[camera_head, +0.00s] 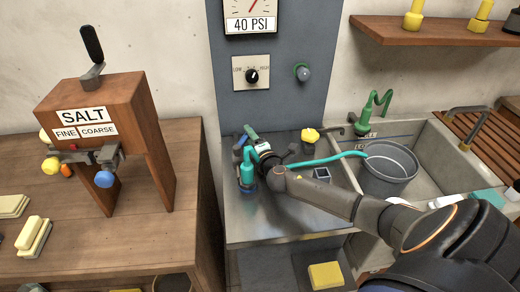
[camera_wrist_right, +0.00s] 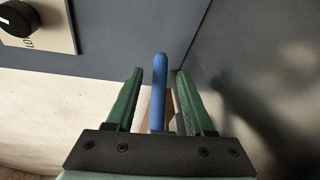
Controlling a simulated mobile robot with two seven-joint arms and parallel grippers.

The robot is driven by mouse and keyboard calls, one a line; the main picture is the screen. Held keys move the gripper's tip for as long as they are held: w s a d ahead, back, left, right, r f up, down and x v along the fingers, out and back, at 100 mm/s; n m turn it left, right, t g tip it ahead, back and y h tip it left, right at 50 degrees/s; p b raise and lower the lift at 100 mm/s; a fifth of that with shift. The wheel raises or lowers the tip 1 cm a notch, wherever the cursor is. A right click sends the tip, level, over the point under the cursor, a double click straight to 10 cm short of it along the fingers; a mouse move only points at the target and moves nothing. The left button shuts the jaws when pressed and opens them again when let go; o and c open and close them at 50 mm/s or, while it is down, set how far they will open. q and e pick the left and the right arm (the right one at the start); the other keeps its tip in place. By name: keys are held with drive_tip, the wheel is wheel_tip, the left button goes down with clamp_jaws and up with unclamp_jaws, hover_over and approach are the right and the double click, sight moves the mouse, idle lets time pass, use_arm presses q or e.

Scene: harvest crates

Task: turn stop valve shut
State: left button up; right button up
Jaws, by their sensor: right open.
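The teal valve fitting (camera_head: 247,172) stands at the left of the metal counter, with blue parts (camera_head: 238,155) near its top, partly covered by my right gripper. My right gripper (camera_head: 246,136) is at the top of this fitting, with its green fingers apart. In the right wrist view a blue bar, seemingly the valve's handle (camera_wrist_right: 158,92), stands upright between the open fingers (camera_wrist_right: 155,98). A gap shows on each side of the bar, so neither finger appears to touch it. The handle's lower end is hidden behind the gripper. My left gripper is not in view.
A gauge (camera_head: 249,14) reading 40 PSI and a LOW/HIGH knob (camera_head: 252,76) are on the grey panel behind. A teal hose (camera_head: 325,159) runs to a grey bucket (camera_head: 388,168) in the sink. A wooden SALT stand (camera_head: 100,95) is at left.

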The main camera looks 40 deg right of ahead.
drive_tip(key=v, duration=1)
drive_tip(key=shift+f, duration=0.1)
drive_tip(key=shift+w, duration=0.1)
